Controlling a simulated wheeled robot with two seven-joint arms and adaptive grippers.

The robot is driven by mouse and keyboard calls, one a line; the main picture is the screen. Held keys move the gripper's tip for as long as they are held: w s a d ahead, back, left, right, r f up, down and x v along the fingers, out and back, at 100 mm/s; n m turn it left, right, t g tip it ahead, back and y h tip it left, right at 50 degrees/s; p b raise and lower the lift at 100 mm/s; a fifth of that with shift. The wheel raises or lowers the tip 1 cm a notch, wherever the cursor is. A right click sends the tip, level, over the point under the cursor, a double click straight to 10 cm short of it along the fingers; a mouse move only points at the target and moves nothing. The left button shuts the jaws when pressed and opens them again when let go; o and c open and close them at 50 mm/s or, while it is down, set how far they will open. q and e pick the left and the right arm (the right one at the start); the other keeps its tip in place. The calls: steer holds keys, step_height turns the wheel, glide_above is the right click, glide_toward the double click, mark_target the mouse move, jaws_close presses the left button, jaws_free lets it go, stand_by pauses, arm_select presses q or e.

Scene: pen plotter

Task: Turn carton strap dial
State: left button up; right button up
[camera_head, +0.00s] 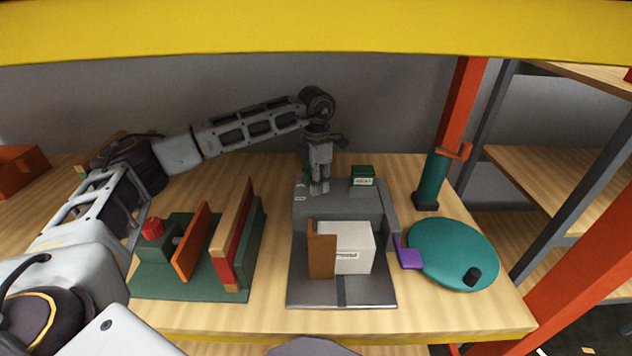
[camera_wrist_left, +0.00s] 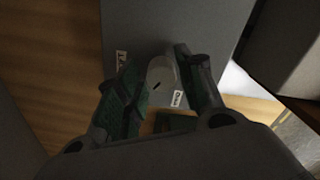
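A grey strapping machine (camera_head: 345,205) stands in the middle of the table with a white carton (camera_head: 355,247) on its front plate. My left gripper (camera_head: 319,190) points straight down at the left of the machine's top. In the left wrist view a light grey rounded dial (camera_wrist_left: 160,78) with a short black mark lies between the fingers of my left gripper (camera_wrist_left: 162,66). The fingers stand close on both sides of it; whether they touch it I cannot tell. In the head view the dial is hidden behind the fingers. My right gripper is not in view.
A small green labelled block (camera_head: 362,176) sits on the machine's top, right of the gripper. A green clamp fixture (camera_head: 190,285) with upright boards stands to the left. A teal turntable (camera_head: 450,250) and a teal post (camera_head: 431,180) stand to the right. A yellow beam (camera_head: 300,30) crosses above.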

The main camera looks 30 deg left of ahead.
arm_select(q)
steer(key=shift+o, duration=0.8)
steer(key=shift+f, duration=0.1)
step_height(320, 180, up, 12)
stand_by(0.3)
steer(key=shift+s, duration=0.1)
stand_by(0.5)
